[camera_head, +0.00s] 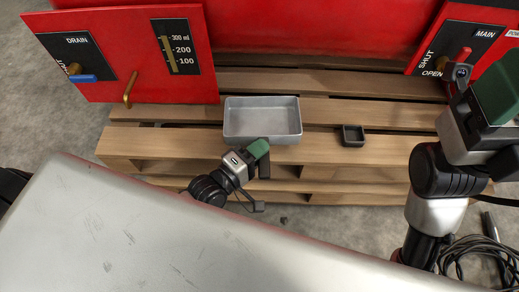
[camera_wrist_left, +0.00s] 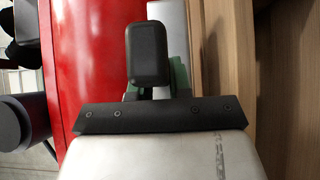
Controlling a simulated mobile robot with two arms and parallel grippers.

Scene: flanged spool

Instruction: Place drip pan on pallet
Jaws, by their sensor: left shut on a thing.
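The drip pan (camera_head: 262,118), a shallow grey metal rectangular tray, is over the front boards of the wooden pallet (camera_head: 330,150), level and open side up. I cannot tell whether its bottom touches the boards. My left gripper (camera_head: 260,152) is shut on the pan's near side. In the left wrist view, a dark finger (camera_wrist_left: 147,53) hides much of the grip, and part of the pan's silver side (camera_wrist_left: 170,14) shows beyond it. My right gripper (camera_head: 460,76) is at the right, close to the red lever on the MAIN panel; its jaw opening is unclear.
A red machine (camera_head: 310,30) stands on the back of the pallet. Its DRAIN panel (camera_head: 110,60) has a blue-handled valve and a brass tube. A small dark square tray (camera_head: 353,136) sits right of the pan. Cables (camera_head: 475,258) lie on the floor at lower right.

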